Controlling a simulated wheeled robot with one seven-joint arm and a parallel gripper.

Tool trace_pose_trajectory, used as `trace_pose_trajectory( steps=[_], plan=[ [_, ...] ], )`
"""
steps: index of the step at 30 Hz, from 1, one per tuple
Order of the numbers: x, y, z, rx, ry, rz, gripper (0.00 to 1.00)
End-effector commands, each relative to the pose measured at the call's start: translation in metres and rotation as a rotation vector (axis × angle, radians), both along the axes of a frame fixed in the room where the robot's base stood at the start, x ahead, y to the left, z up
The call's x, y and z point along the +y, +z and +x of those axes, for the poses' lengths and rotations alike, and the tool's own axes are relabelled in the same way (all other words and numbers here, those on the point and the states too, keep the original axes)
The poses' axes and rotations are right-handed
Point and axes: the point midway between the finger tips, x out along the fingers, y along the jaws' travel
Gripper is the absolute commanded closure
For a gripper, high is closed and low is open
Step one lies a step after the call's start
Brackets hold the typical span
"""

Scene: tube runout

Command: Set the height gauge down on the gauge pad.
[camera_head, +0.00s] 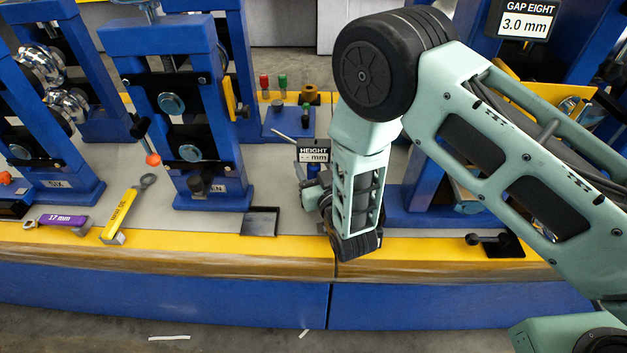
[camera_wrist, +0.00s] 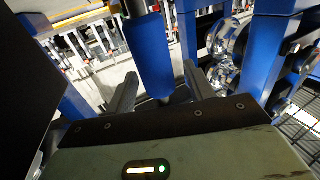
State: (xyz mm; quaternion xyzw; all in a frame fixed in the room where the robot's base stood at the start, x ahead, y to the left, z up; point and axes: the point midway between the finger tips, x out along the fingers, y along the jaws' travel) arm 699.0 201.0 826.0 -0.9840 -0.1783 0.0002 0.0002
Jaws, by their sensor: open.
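The height gauge (camera_head: 313,154) shows in the head view as a small black display marked HEIGHT, with a dashed reading, beside my forearm. Its lower part is largely hidden by my arm. A flat dark grey plate (camera_head: 260,221) on the bench's front edge, left of my arm, looks like the gauge pad; nothing stands on it. In the wrist view my gripper (camera_wrist: 161,70) is open, its two grey fingers apart. A blue upright part (camera_wrist: 149,52) shows between and beyond the fingers; I cannot tell whether it belongs to the gauge or touches a finger.
Blue roller stands (camera_head: 165,105) rise at the left. A yellow-handled wrench (camera_head: 120,213) and a purple 17 mm wrench (camera_head: 56,221) lie near the front edge. A blue plate with red and green pegs (camera_head: 288,122) is behind. A black-knobbed part (camera_head: 495,243) sits right of my arm.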

Motion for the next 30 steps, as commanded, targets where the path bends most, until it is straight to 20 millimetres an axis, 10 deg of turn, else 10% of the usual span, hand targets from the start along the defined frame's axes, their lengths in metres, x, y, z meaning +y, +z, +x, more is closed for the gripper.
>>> trace_pose_trajectory(
  steps=[3,9,30],
  plan=[
    [-0.0001,-0.0002,-0.0003,0.0,0.0,0.0,0.5],
    [-0.0001,-0.0001,-0.0004,0.0,0.0,0.0,1.0],
    [-0.0002,0.0002,-0.0005,-0.001,0.0,0.0,1.0]
  ],
)
